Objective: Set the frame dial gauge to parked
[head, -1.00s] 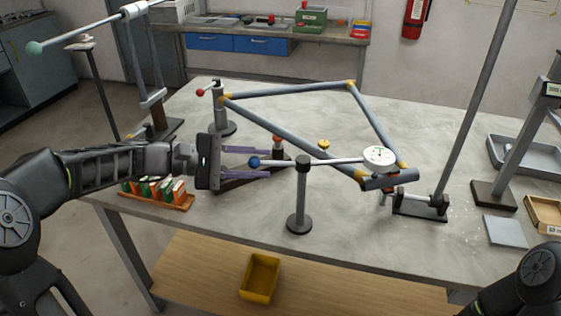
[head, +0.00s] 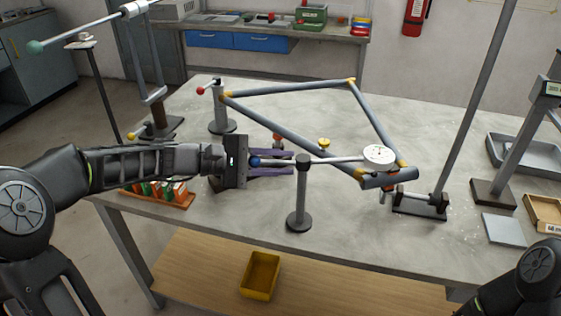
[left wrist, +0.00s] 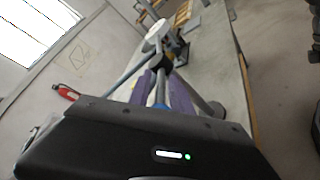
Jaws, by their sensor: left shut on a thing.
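The dial gauge (head: 379,155) has a round white face at the right end of a thin swing arm (head: 338,160), over the near right corner of the grey tube frame (head: 290,136). The arm is carried by a dark post (head: 299,195) and ends at its left in a blue knob (head: 256,162). My left gripper (head: 288,163) has its purple fingers either side of the knob end, shut on it. The left wrist view shows the blue knob end (left wrist: 160,92) between the fingers (left wrist: 162,85) and the white dial (left wrist: 157,36) beyond. My right gripper is out of view.
A post with a red-tipped lever (head: 218,110) stands at the frame's far left corner. A clamp base with a tall rod (head: 420,205) is close right of the dial. An orange rack (head: 170,198) lies at the left edge. The table's front middle is clear.

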